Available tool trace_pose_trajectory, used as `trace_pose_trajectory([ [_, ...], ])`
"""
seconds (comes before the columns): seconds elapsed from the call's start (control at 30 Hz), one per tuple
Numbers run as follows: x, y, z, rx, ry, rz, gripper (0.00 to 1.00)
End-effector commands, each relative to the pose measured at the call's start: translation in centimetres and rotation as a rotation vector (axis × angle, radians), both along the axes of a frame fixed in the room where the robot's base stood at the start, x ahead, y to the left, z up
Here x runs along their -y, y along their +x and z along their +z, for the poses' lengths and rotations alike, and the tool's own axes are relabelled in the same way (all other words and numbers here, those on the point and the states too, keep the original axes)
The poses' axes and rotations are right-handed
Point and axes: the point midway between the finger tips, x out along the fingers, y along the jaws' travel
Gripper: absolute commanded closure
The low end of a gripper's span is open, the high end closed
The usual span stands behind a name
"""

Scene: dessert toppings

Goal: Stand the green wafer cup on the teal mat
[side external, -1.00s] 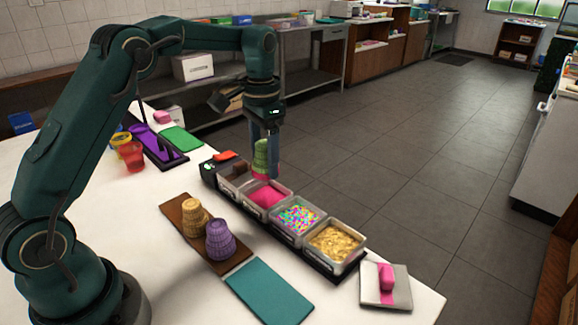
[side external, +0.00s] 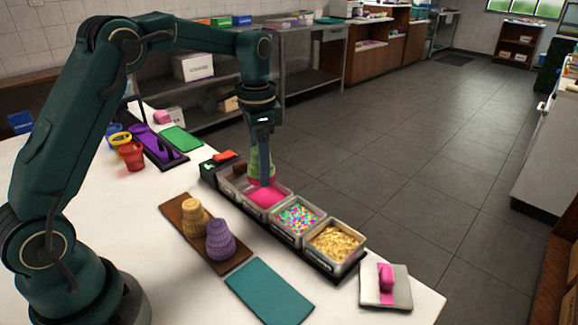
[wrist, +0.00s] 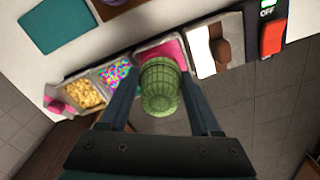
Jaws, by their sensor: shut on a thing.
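The green wafer cup (side external: 260,161) is held in my gripper (side external: 264,180) with its narrow end up. A pink band shows at its wide lower end. It is low over the pink topping bin (side external: 266,197); I cannot tell if it touches the topping. In the wrist view the green cup (wrist: 160,92) sits between both fingers of my gripper (wrist: 162,84). The teal mat (side external: 268,292) lies bare on the near part of the white table, and it also shows at the upper left of the wrist view (wrist: 42,30).
A brown board (side external: 180,211) beside the mat holds a tan cup (side external: 194,217) and a purple cup (side external: 220,240). Bins of sprinkles (side external: 298,220) and golden flakes (side external: 333,242) continue the row.

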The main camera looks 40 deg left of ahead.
Motion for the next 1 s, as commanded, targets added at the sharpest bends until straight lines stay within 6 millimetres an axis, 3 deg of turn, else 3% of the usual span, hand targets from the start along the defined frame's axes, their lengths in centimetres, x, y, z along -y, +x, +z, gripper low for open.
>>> trace_pose_trajectory([
  [0.4,2.3,-8.2,1.3,0.006,0.002,-0.597,0.67],
  [0.6,3.2,-11.7,1.8,0.005,0.002,-0.732,0.67],
  [0.83,4.0,-12.6,2.4,0.001,0.001,-0.747,0.67],
  [1.0,6.8,-12.7,0.8,-0.004,-0.003,-0.753,0.67],
])
